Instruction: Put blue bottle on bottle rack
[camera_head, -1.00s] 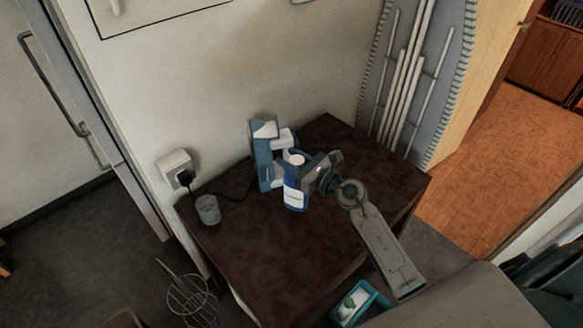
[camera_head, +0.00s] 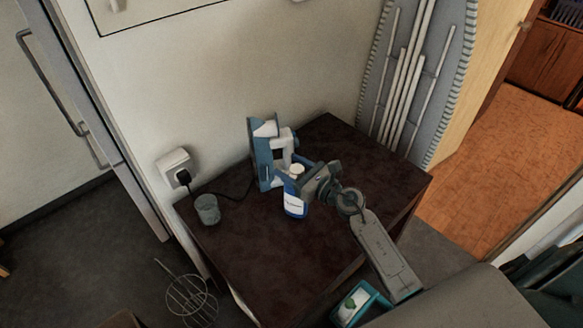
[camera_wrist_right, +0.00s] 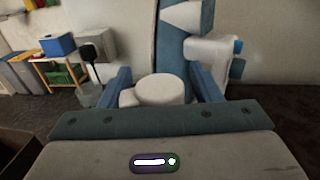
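The blue bottle (camera_head: 295,202) has a white cap and a white label and is upright over the dark table. My right gripper (camera_head: 296,172) comes in from the right with its blue fingers around the bottle's upper part. In the right wrist view the white cap (camera_wrist_right: 160,90) sits between the two fingers (camera_wrist_right: 165,88); the contact lower down is hidden. The bottle rack (camera_head: 262,157), a blue upright stand with white parts, stands behind and left of the bottle. It also shows in the right wrist view (camera_wrist_right: 184,45). My left gripper is not in view.
A grey cup (camera_head: 207,209) stands at the table's left edge, near a wall socket (camera_head: 176,168) with a black plug and cord. The dark table (camera_head: 265,255) is clear in front. An ironing board (camera_head: 420,70) leans at the back right.

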